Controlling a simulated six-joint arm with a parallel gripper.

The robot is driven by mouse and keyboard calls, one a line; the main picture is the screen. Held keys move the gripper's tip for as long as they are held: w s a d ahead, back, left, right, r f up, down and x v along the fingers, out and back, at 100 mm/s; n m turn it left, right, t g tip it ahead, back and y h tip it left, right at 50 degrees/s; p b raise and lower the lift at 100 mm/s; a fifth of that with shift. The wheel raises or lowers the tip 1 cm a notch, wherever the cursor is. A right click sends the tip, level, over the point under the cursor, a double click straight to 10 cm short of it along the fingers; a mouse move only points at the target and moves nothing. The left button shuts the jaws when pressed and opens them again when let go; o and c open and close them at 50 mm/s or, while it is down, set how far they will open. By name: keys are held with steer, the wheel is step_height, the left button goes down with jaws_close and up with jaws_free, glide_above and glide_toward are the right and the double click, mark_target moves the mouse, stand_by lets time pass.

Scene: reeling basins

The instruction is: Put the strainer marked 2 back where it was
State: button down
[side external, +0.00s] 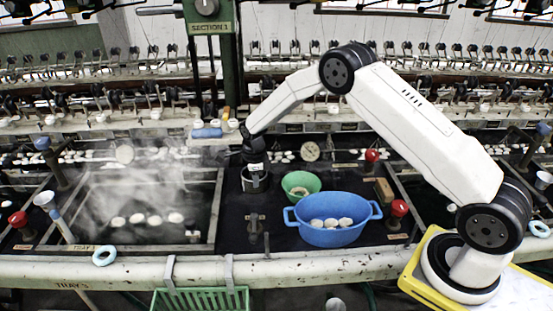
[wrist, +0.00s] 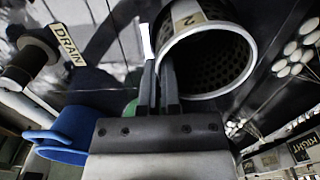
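The strainer marked 2 (wrist: 205,52) is a dark perforated cup with a bright metal rim and a tan label. In the side view the strainer (side external: 256,181) is upright on or just above the black counter between the basins; I cannot tell whether it touches. My gripper (wrist: 158,72) has one finger inside the mouth and one outside, closed on the strainer's wall at the rim. In the side view my gripper (side external: 254,155) points down directly above it. The strainer's bottom is hidden in the wrist view.
A blue two-handled tub (side external: 331,235) with white cocoons and a green bowl (side external: 300,183) stand to the right. A steaming basin (side external: 145,232) with several cocoons lies left. A valve fitting (side external: 254,226) stands in front. A DRAIN label (wrist: 68,44) shows in the wrist view.

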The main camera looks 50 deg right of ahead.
steer(key=shift+f, duration=0.95)
steer(key=shift+f, duration=0.15)
steer(key=c, duration=0.8)
jaws_free()
step_height(320, 180, up, 12)
steer(key=shift+r, duration=0.15)
